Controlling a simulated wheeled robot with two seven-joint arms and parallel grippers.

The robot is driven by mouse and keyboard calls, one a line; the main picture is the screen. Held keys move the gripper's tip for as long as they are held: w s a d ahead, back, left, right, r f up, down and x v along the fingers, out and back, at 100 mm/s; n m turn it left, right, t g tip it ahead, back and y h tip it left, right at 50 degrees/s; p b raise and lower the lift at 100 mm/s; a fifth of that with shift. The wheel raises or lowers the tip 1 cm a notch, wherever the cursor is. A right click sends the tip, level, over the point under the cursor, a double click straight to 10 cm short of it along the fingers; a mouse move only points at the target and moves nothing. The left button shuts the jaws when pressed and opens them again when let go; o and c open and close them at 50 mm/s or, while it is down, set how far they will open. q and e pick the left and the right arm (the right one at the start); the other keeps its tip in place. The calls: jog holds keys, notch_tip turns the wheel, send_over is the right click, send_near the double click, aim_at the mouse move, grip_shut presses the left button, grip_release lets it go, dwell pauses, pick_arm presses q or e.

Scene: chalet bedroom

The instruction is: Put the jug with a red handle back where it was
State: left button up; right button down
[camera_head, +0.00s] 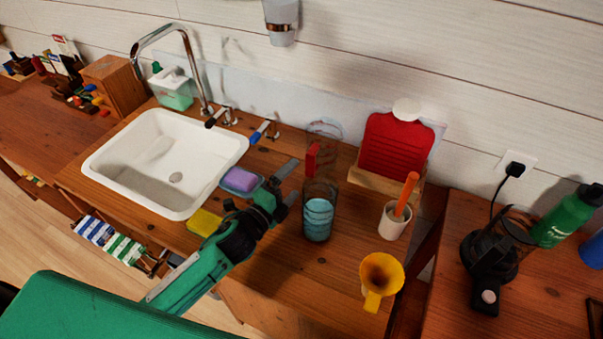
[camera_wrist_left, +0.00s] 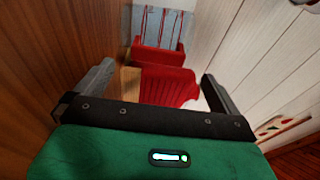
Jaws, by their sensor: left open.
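The clear jug (camera_head: 328,135) stands at the back of the wooden counter near the wall in the head view. Its red handle (camera_head: 312,158) faces the front left. A glass with blue contents (camera_head: 318,220) stands in front of it. My left gripper (camera_head: 291,182) is open and empty, left of the jug and the glass, with its fingers pointing toward them. In the left wrist view its fingers (camera_wrist_left: 157,88) stand wide apart. My right gripper is not in view.
A red ridged board (camera_head: 395,145) stands right of the jug and also shows in the wrist view (camera_wrist_left: 170,87). A white cup (camera_head: 393,222) and yellow funnel (camera_head: 380,275) stand front right. The sink (camera_head: 165,165), soap dish (camera_head: 240,181) and yellow sponge (camera_head: 204,222) lie left.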

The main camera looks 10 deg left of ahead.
pick_arm(q)
jog(key=v, duration=0.2)
jog(key=shift+s+a+f, duration=0.1)
jog(key=shift+s, duration=0.2)
jog(key=shift+b+v, duration=0.3)
jog(key=shift+v, duration=0.5)
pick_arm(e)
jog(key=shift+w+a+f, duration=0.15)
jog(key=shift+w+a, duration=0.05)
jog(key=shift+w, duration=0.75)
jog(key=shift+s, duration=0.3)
